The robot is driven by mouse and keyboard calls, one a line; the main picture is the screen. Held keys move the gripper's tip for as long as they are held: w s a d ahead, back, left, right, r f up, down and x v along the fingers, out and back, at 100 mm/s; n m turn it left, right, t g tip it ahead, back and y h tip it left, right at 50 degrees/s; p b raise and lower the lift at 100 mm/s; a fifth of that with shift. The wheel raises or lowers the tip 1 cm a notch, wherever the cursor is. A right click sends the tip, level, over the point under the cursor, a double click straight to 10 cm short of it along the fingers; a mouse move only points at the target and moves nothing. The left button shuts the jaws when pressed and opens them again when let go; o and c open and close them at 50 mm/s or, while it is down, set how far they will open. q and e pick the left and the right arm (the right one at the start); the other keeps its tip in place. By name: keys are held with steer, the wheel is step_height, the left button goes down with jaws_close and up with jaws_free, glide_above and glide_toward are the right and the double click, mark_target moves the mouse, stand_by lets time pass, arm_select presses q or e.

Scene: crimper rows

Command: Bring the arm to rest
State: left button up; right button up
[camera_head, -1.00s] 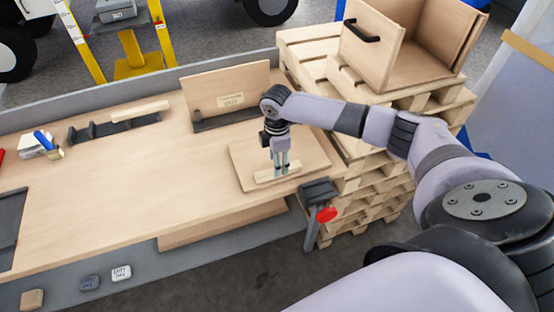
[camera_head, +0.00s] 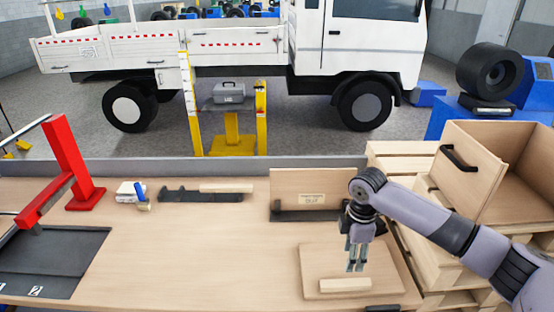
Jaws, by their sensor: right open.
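My right gripper (camera_head: 356,262) points straight down over the wooden board (camera_head: 318,262) at the right end of the workbench. It is open and holds nothing. A small pale wooden block (camera_head: 345,285) lies on the board, just in front of and below the fingertips; the gripper looks apart from it. My right arm (camera_head: 440,222) comes in from the right edge and bends down at the wrist. My left gripper is not in view.
Behind the gripper stands an upright wooden panel (camera_head: 290,183) with a label. A dark rack (camera_head: 200,196) holds a pale strip (camera_head: 226,188). A red press (camera_head: 70,165) stands left. An open wooden crate (camera_head: 468,180) sits on pallets at right. The bench middle is clear.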

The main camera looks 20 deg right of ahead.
steer(key=s+a+f+y, duration=0.1)
steer(key=s+a+f, duration=0.25)
steer(key=a, duration=0.25)
steer(key=s+a+f, duration=0.3)
steer(key=a+f, duration=0.1)
steer(key=a, duration=0.2)
steer(key=s+a+f+m+t+y, duration=0.1)
steer(key=s+a+m+t, duration=0.1)
steer(key=s+a+m, duration=0.3)
steer(key=s+a+m+t, duration=0.1)
steer(key=s+m, duration=0.2)
steer(key=s, duration=0.4)
steer(key=s+d+r+m+h, duration=0.1)
steer(key=s+d+m+h, duration=0.1)
steer(key=s+d+m, duration=0.5)
step_height(320, 180, down, 29)
steer(key=s+a+n+b, duration=0.1)
steer(key=s+n+b, duration=0.1)
steer(key=b, duration=0.2)
steer(key=s+d+f+g+b, duration=0.2)
steer(key=s+d+f, duration=0.1)
steer(key=s+f, duration=1.4)
step_height(320, 180, down, 3)
steer(key=shift+f+b, duration=0.1)
steer(key=shift+b, duration=0.3)
